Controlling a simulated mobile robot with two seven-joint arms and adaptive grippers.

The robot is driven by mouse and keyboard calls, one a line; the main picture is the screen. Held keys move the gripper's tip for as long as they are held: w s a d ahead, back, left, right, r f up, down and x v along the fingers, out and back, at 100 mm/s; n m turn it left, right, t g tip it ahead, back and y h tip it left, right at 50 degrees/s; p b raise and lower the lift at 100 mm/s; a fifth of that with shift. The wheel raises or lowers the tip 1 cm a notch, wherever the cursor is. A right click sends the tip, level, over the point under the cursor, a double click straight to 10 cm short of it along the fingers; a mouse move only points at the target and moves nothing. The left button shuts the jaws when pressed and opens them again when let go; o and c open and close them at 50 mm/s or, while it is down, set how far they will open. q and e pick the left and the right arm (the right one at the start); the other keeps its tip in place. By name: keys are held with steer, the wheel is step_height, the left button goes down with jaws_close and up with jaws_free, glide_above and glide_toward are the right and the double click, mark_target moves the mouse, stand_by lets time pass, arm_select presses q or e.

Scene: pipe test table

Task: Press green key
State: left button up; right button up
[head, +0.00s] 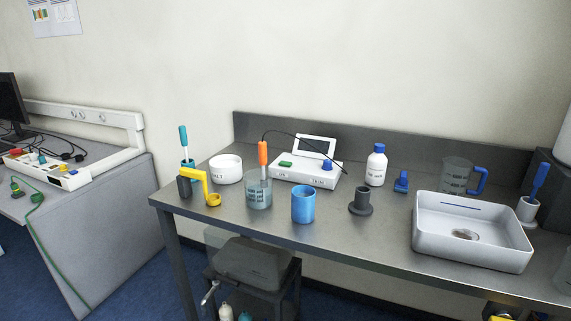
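The green key (286,164) is a small flat green block on the top left of a white meter (310,178). The meter stands near the back of the metal table and has a blue knob (327,165) at its right and a raised screen (315,147) behind. An orange-handled probe (263,153) stands in a clear beaker (258,192) in front of the meter's left end. The green key shows unobstructed to the right of the probe. Neither of my grippers is in view.
A blue cup (303,205), a dark grey stand (361,201) and a yellow bracket (205,184) stand near the front. A white bowl (226,169), a white bottle (376,166) and a sink-like basin (472,240) are also on the table (335,235).

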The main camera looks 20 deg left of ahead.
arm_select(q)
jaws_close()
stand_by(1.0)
